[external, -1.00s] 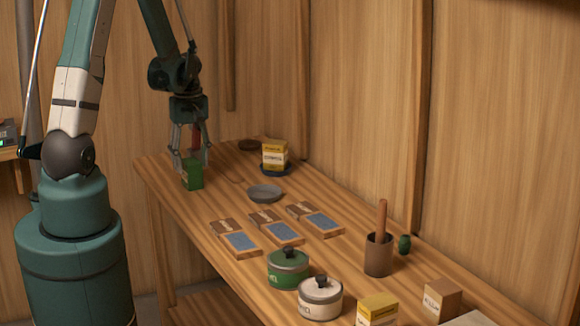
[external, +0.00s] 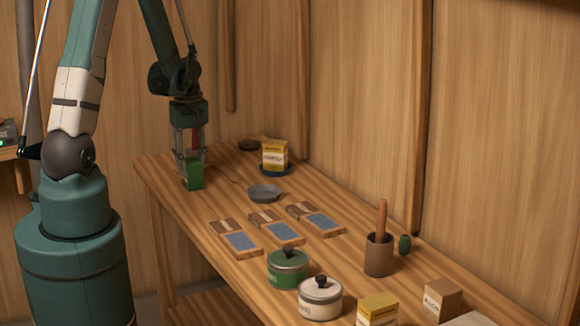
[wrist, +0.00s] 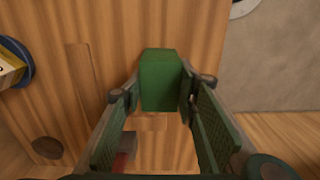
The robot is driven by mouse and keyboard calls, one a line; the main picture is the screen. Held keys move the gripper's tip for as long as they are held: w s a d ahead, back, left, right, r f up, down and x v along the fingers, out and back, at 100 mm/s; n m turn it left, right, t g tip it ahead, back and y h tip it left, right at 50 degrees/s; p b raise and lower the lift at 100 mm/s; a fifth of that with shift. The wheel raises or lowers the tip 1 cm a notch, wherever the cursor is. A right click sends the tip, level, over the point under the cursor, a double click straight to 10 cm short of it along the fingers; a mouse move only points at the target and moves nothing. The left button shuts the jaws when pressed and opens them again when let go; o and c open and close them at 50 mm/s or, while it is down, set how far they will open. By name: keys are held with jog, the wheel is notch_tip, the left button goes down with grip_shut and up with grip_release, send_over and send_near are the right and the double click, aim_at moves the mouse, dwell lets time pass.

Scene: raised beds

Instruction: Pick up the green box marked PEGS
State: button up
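The green box (external: 194,174) stands upright near the far left end of the wooden bench. In the wrist view the green box (wrist: 161,82) sits between my fingertips; no PEGS lettering is readable on the faces shown. My gripper (external: 192,170) points down over it, with one finger on each side. In the wrist view, my gripper (wrist: 161,90) has its pads close against both sides of the box and appears closed on it. The box seems to be at bench level, and its contact with the bench is hard to make out.
A yellow box (external: 275,154) stands on a dark blue saucer (external: 266,172). A grey dish (external: 264,193) lies nearby. A red thing (wrist: 124,153) shows behind the fingers.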

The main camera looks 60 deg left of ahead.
jog(key=c, duration=0.3)
jog(key=shift+r, duration=0.2)
jog(key=shift+r, duration=4.8)
